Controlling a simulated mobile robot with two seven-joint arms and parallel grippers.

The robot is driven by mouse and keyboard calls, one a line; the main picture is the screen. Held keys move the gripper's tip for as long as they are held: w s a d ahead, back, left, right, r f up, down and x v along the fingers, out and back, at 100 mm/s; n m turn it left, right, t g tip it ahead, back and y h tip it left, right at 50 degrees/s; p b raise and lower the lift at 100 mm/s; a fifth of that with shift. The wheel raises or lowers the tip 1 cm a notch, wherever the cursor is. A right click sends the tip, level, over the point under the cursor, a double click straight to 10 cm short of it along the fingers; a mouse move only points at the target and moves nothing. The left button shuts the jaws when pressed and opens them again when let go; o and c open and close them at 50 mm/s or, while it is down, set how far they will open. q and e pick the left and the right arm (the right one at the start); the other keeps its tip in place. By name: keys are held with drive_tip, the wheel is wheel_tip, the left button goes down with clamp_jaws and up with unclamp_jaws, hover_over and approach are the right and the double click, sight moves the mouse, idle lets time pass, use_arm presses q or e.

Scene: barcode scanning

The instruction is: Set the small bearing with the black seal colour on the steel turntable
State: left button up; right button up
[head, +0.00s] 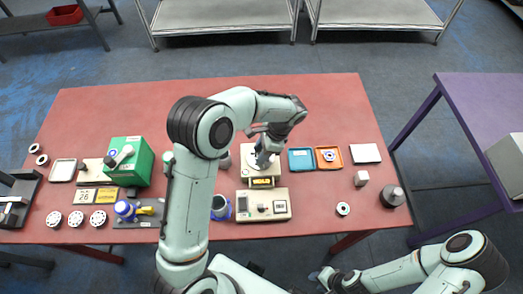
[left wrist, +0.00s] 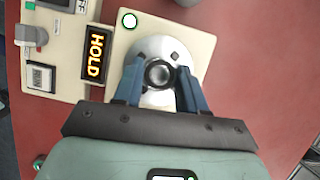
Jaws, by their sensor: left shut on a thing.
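The small bearing (left wrist: 158,73) has a dark ring and a bright bore in the left wrist view. It sits between the blue fingertips of my left gripper (left wrist: 158,80), which is shut on it. Directly beneath is the steel turntable (left wrist: 154,46), a shiny disc on a cream base; I cannot tell whether the bearing touches it. In the head view my left gripper (head: 262,156) hides the bearing and part of the turntable. My right gripper (head: 324,277) is low at the bottom, off the table's front edge, too small to read.
An amber HOLD display (left wrist: 95,54) and a control box (head: 263,205) stand beside the turntable. A blue tray (head: 291,160) and an orange tray (head: 319,165) lie to the right. A loose bearing (head: 343,208) and dark weight (head: 392,196) are nearer the front right. A green box (head: 130,165) stands left.

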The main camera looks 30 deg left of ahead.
use_arm(q)
drive_tip(key=shift+f, duration=0.15)
drive_tip(key=o, duration=1.1)
drive_tip(key=shift+o, duration=0.2)
drive_tip(key=p+v, duration=0.1)
drive_tip(key=v, duration=1.1)
drive_tip(key=shift+r+p, duration=0.25)
drive_tip(key=shift+p, duration=0.15)
use_arm(e)
drive_tip(key=shift+w+r, duration=1.15)
drive_tip(key=shift+r, duration=0.1)
use_arm(q)
drive_tip(key=shift+s, duration=0.1)
